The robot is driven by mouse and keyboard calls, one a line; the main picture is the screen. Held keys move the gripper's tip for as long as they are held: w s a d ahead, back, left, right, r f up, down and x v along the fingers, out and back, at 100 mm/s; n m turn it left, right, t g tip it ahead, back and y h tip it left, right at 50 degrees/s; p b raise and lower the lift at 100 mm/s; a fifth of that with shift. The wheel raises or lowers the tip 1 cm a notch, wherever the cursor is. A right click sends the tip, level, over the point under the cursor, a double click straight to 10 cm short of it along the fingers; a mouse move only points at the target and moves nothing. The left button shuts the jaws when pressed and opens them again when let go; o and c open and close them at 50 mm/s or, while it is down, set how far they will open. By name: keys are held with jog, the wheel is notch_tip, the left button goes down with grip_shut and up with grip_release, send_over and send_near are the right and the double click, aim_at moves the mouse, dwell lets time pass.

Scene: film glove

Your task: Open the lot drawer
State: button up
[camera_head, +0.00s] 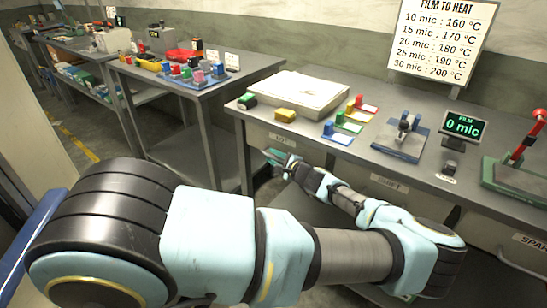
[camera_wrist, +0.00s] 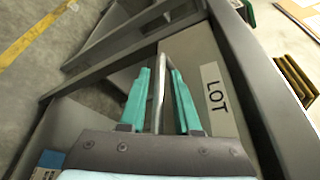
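The lot drawer's pale front (camera_wrist: 195,60) carries a white LOT label (camera_wrist: 215,92) in the wrist view. In the head view the label (camera_head: 283,139) shows just under the tabletop's front edge, and the drawer looks shut. A metal bar handle (camera_wrist: 159,85) stands out from the front. My gripper (camera_wrist: 160,75) has its two teal fingers on either side of the handle, with visible gaps, so it is open around the bar. In the head view my gripper (camera_head: 279,157) is small and partly hidden by my wrist.
The grey workbench (camera_head: 240,108) above holds a pale slab (camera_head: 295,92), coloured blocks and a film display (camera_head: 464,127). Another drawer labelled SHIFT (camera_head: 390,183) is to the right. A bench leg (camera_head: 243,158) stands left of my gripper. Floor is open further left.

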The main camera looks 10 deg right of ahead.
grip_shut()
dwell(1.1)
